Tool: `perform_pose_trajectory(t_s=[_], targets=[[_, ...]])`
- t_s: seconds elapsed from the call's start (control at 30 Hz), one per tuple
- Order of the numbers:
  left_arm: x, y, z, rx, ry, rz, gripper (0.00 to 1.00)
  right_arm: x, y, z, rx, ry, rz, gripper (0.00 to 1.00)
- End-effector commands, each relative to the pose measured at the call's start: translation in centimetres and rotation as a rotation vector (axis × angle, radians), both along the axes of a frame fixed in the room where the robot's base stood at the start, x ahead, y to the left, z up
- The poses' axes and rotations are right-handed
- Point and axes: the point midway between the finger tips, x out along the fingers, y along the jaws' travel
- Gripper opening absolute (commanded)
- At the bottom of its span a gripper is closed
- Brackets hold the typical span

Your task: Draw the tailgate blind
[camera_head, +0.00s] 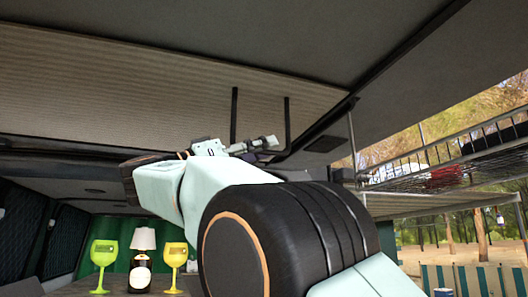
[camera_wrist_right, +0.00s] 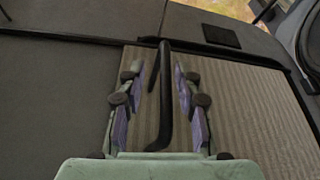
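The tailgate blind (camera_head: 120,82) is a ribbed beige panel under the roof, and it also shows in the right wrist view (camera_wrist_right: 245,115). A black bar handle (camera_head: 234,112) hangs from it on two uprights. Its lower part is partly hidden by my right arm in the head view. My right gripper (camera_head: 258,145) is raised at the handle. In the right wrist view its fingers (camera_wrist_right: 159,75) are spread, with the black handle (camera_wrist_right: 166,95) running between them and gaps visible on both sides. My left gripper is not in view.
A wire rack (camera_head: 430,160) holding dark and red things is at the right. The roof panel (camera_head: 240,35) is close above my arm.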

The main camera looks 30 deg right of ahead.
Motion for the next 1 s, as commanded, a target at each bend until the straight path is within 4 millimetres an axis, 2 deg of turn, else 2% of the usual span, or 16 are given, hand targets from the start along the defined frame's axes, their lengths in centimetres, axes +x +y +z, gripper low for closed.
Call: perform_pose_trajectory(t_s=[0.37,0.73,1.0], targets=[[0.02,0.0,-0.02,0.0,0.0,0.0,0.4,0.0,0.26,0.0,-0.001,0.001,0.001,0.33],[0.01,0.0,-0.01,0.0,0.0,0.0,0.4,-0.02,0.14,0.04,-0.001,-0.001,0.001,0.01],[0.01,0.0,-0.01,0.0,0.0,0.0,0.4,-0.01,0.04,0.09,-0.002,-0.001,0.001,0.0]])
